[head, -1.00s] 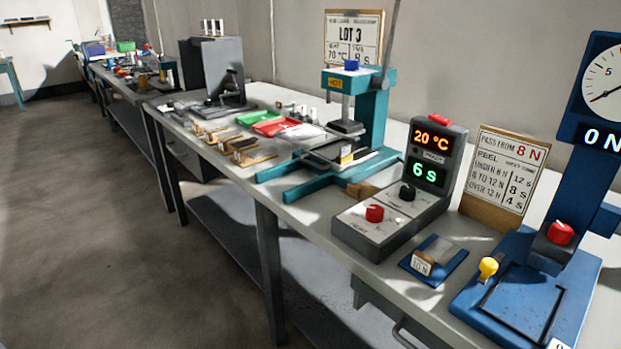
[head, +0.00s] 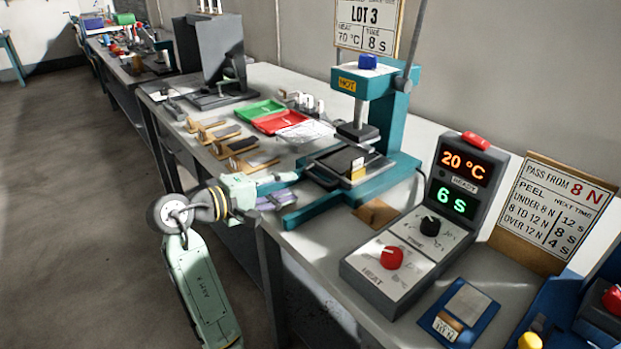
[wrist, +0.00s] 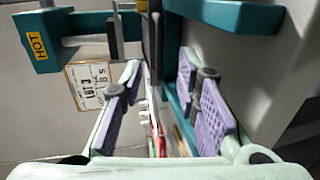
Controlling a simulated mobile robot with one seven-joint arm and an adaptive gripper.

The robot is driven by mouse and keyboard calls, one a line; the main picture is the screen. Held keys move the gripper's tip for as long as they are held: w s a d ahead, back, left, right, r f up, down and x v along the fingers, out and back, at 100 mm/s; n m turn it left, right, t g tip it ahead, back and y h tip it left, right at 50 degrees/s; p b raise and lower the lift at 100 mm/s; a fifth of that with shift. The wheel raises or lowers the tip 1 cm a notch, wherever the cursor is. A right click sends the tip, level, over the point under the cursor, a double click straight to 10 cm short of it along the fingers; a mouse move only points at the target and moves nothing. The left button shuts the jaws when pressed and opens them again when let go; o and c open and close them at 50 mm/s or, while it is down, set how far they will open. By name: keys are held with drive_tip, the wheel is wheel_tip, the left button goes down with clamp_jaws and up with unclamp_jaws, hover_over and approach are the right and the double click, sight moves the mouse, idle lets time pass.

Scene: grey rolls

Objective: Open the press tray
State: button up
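The teal press (head: 378,90) stands on the bench, with a HOT label on its head and a blue block on top. Its dark tray (head: 338,160) sits low at the press base under the dark plunger. My gripper (head: 285,190) is at the tray's front left side, above the bench edge. In the wrist view my gripper (wrist: 160,65) has its purple-padded fingers spread apart. A dark strip, seemingly the tray's front or handle, shows between and beyond the fingertips. No grip on it is visible. The press's HOT head (wrist: 40,45) shows at upper left there.
Right of the press stands the grey control box (head: 400,262), reading 20 °C and 6 s. Left of it lie wooden pieces (head: 236,147), a green tray (head: 259,112) and a red tray (head: 279,122). Teal base legs (head: 318,208) extend toward the front edge.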

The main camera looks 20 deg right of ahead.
drive_tip(key=p+x, duration=0.1)
drive_tip(key=x, duration=0.7)
drive_tip(key=shift+w+d, duration=0.15)
drive_tip(key=shift+c, duration=0.5)
clamp_jaws()
